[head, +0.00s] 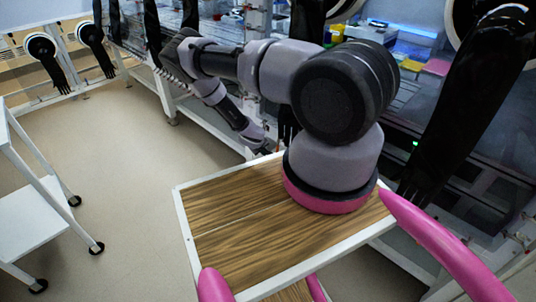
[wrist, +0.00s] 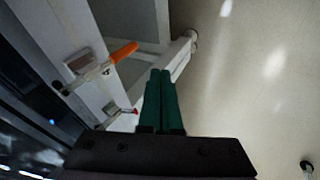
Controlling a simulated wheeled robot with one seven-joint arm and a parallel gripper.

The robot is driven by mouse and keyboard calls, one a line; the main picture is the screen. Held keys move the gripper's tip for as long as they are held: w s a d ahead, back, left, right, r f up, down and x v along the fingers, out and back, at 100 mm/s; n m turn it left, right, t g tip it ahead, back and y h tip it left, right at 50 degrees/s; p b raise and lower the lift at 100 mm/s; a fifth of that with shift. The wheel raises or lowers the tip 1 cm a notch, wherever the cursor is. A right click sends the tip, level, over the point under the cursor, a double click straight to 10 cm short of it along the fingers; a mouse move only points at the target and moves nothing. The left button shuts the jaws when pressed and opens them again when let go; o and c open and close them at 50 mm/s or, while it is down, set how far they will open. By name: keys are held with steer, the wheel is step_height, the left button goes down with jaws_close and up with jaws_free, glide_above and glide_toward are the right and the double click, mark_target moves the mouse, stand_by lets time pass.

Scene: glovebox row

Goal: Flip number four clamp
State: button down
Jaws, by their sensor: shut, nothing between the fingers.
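In the wrist view, a toggle clamp with an orange handle (wrist: 124,52) is mounted on a white frame, up and left of my gripper (wrist: 162,88). A metal bracket with a small red tip (wrist: 128,111) sits lower on the same frame, just left of the fingers. No clamp number is readable, so I cannot tell which is number four. My gripper's green fingers are shut, with nothing between them, and appear apart from the orange handle. In the head view, my arm reaches down beside the glovebox row, and no clamp can be made out there.
The white frame (wrist: 100,60) and a dark window panel run along the left of the wrist view. In the head view, black gloves (head: 480,90) hang from the gloveboxes. A white cart (head: 35,190) stands at the left. Open floor (head: 120,150) lies between.

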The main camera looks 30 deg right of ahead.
steer(key=s+a+r, duration=0.4)
steer(key=a, duration=0.2)
steer(key=shift+r, duration=0.4)
steer(key=w+a+r+m+y, duration=0.1)
steer(key=w+a+r+m, duration=0.15)
steer(key=r, duration=0.65)
steer(key=w+a+r+m+y, duration=0.1)
steer(key=w+a+r, duration=0.25)
steer(key=r, duration=0.65)
step_height(320, 180, up, 21)
steer(key=s+a+m+y, duration=0.2)
steer(key=s+a+y, duration=0.1)
steer(key=s+r+t+y, duration=0.1)
steer(key=s+r, duration=0.3)
steer(key=r, duration=0.4)
steer(key=s+r, duration=0.5)
steer(key=r, duration=0.4)
steer(key=s+r, duration=0.5)
steer(key=s, duration=0.3)
steer(key=s+r+t, duration=0.1)
steer(key=s+r, duration=0.4)
steer(key=s, duration=0.4)
steer(key=shift+s+d+m+t+y, duration=0.25)
steer(key=shift+m+t+y, duration=0.05)
steer(key=shift+m+y, duration=0.1)
